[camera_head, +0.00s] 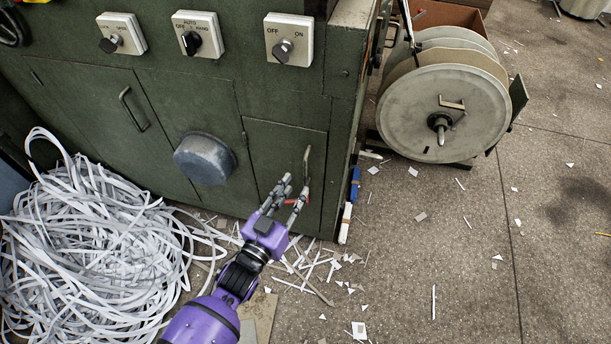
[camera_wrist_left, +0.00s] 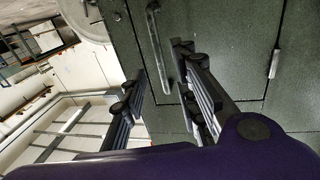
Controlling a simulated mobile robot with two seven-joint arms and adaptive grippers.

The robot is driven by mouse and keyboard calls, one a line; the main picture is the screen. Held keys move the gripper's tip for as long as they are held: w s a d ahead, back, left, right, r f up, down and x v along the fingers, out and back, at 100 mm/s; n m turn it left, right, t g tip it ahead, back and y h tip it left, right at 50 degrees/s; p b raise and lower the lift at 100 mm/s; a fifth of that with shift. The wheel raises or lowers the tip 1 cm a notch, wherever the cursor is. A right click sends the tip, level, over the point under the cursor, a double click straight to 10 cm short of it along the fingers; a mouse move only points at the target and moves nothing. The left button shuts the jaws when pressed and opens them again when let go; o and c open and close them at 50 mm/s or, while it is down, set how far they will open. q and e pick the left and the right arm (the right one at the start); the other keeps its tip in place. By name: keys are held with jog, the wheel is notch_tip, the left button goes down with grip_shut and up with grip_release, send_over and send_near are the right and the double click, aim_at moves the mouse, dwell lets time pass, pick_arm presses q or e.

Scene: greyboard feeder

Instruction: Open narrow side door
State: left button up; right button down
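The narrow side door (camera_head: 272,160) is a green panel at the right end of the cabinet front, and it looks closed. Its slim upright metal handle (camera_head: 306,162) is near the door's right edge. My left gripper (camera_head: 295,185) is in front of the door, just below the handle. Its fingers are apart, with nothing seen held. In the left wrist view the handle (camera_wrist_left: 157,42) is ahead of the open fingers (camera_wrist_left: 159,65); I cannot tell if they touch it. A hinge (camera_wrist_left: 274,63) shows on the right there. My right gripper is not in view.
A round dark-grey knob or cap (camera_head: 205,158) sticks out left of the door. A heap of white paper strips (camera_head: 95,250) covers the floor at left. A large reel (camera_head: 440,110) stands at right. Paper scraps (camera_head: 335,265) litter the floor below the door.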

aim_at(306, 185)
pick_arm(q)
jog(key=b+x, duration=0.1)
jog(key=x, duration=0.6)
jog(key=shift+f+b, duration=0.2)
jog(key=shift+b, duration=0.15)
jog(key=shift+c, duration=0.5)
grip_shut()
